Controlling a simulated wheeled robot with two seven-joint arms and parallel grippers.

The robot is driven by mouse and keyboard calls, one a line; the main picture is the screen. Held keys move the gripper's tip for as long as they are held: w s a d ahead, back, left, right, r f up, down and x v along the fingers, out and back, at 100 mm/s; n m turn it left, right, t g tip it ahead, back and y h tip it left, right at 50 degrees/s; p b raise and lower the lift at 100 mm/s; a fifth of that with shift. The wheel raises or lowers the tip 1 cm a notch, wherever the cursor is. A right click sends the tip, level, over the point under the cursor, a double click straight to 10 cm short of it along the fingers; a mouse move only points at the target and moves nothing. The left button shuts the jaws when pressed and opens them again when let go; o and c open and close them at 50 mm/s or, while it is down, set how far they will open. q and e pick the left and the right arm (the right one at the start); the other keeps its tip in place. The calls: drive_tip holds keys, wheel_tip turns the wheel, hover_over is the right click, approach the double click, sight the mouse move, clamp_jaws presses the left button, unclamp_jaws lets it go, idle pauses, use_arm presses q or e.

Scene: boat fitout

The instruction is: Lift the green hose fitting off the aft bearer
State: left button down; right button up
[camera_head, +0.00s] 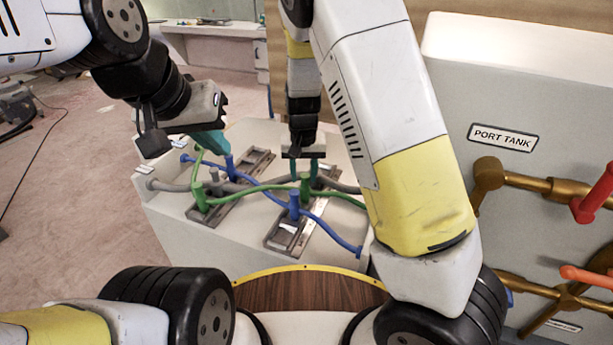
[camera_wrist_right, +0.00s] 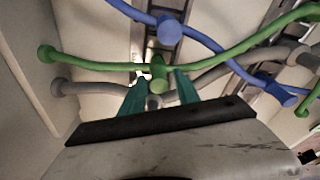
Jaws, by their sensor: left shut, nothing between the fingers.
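The green hose runs over a white block, with one green fitting (camera_head: 305,188) on the right-hand bearer (camera_head: 287,238) and another green fitting (camera_head: 200,196) on the left-hand bearer (camera_head: 208,214). I cannot tell from labels which bearer is aft. My right gripper (camera_head: 304,168) points down at the right-hand green fitting. In the right wrist view its teal fingers (camera_wrist_right: 160,88) are open, one on each side of the green fitting (camera_wrist_right: 157,74), with small gaps showing. My left gripper (camera_head: 212,142) is shut and empty, above the block's far left part.
Blue fittings (camera_head: 294,204) and a blue hose (camera_head: 328,229) cross close to the green hose; a grey hose (camera_head: 172,187) passes nearby. The port tank (camera_head: 540,95) with brass pipes and a red valve handle (camera_head: 590,200) stands at the right.

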sight(305, 188)
drive_tip(key=f, duration=0.2)
drive_tip(key=w+f, duration=0.1)
drive_tip(key=f, duration=0.4)
drive_tip(key=shift+w+d, duration=0.15)
drive_tip(key=shift+w, duration=0.15)
drive_tip(key=shift+c, duration=0.5)
clamp_jaws()
